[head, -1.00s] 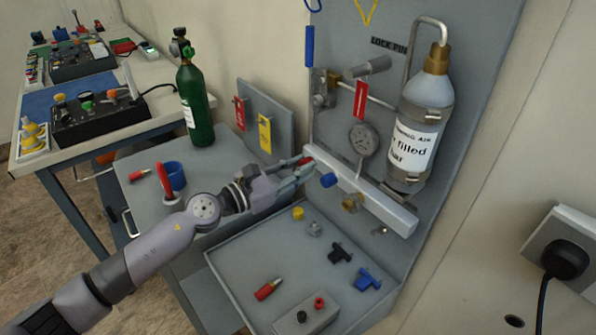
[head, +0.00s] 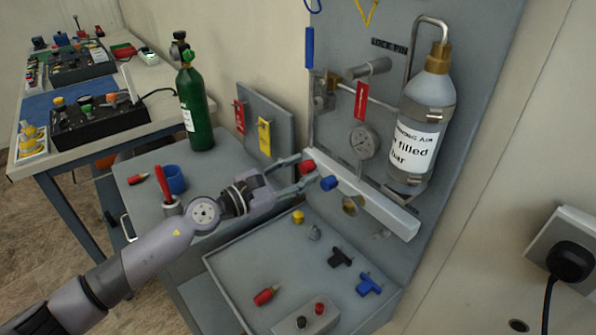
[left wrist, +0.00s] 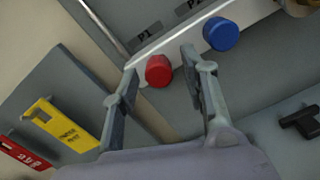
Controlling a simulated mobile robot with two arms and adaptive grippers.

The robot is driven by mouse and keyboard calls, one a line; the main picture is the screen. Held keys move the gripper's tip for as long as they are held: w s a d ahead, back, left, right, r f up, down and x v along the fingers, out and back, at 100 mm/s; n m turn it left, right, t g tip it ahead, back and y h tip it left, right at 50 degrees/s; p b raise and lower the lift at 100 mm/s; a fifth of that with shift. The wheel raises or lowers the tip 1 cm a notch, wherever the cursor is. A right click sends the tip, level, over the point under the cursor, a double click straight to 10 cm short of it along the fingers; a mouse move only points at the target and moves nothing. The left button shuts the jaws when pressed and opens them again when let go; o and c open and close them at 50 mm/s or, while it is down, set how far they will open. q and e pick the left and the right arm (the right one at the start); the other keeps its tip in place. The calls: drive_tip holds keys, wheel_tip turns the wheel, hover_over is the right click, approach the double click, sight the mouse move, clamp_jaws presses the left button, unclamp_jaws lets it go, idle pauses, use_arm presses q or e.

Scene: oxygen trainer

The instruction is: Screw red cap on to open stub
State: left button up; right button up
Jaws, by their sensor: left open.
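The red cap (head: 306,167) is at the left end of the white bar (head: 392,212) on the panel, beside the blue cap (head: 328,183). In the left wrist view the red cap (left wrist: 158,71) sits against the bar by the P1 label, and the blue cap (left wrist: 221,33) is to its right. The stub under the red cap is hidden, and I cannot tell how tightly the cap is seated. My left gripper (head: 303,173) is open, its fingers spread around and just short of the red cap, apparently without touching it. My right gripper is not in view.
The grey tray (head: 225,282) below holds a yellow cap (head: 298,216), a black tee (head: 340,257), a blue tee (head: 368,283) and a red-ended fitting (head: 266,295). A green cylinder (head: 195,105) stands behind my arm. A gauge (head: 363,142) and grey bottle (head: 427,100) are on the panel.

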use_arm(q)
drive_tip(key=shift+v, duration=1.15)
drive_tip(key=shift+r+n+p, duration=0.2)
drive_tip(key=shift+n+p, duration=0.45)
drive_tip(key=shift+n, duration=0.75)
drive_tip(key=shift+f+n, duration=0.15)
drive_tip(key=shift+n, duration=0.15)
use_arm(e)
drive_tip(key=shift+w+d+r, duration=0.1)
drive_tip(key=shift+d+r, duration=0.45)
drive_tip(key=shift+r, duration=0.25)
